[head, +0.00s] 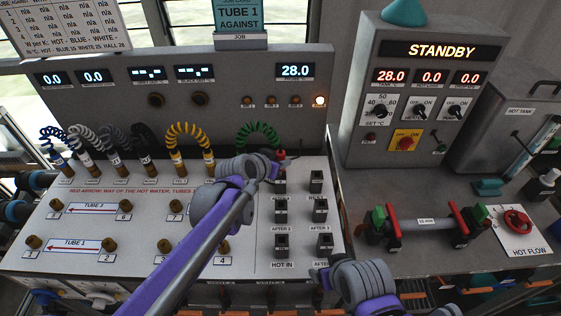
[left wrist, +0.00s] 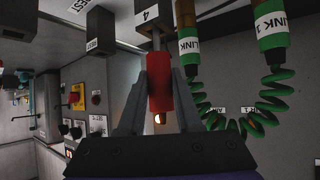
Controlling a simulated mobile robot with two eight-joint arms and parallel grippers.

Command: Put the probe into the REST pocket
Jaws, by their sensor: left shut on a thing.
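My left gripper (head: 277,165) is over the right part of the white panel, near the top row of pockets. In the left wrist view its two fingers (left wrist: 159,98) are shut on the red probe (left wrist: 160,80). The probe's thin metal rod points up toward a dark block (left wrist: 150,14); I cannot tell whether it has entered it. Only a little of the red probe (head: 281,154) shows in the head view. Another dark pocket block (left wrist: 98,30) stands near a label that reads REST (left wrist: 78,6). My right gripper (head: 319,275) is low in the head view, its jaws unclear.
Two LINK plugs with green coiled cords (left wrist: 272,95) hang close beside the gripper in the left wrist view. Black pockets (head: 281,211) stand in two columns on the panel. The STANDBY cabinet (head: 430,90) and a red-handled pipe fixture (head: 425,222) are at the right.

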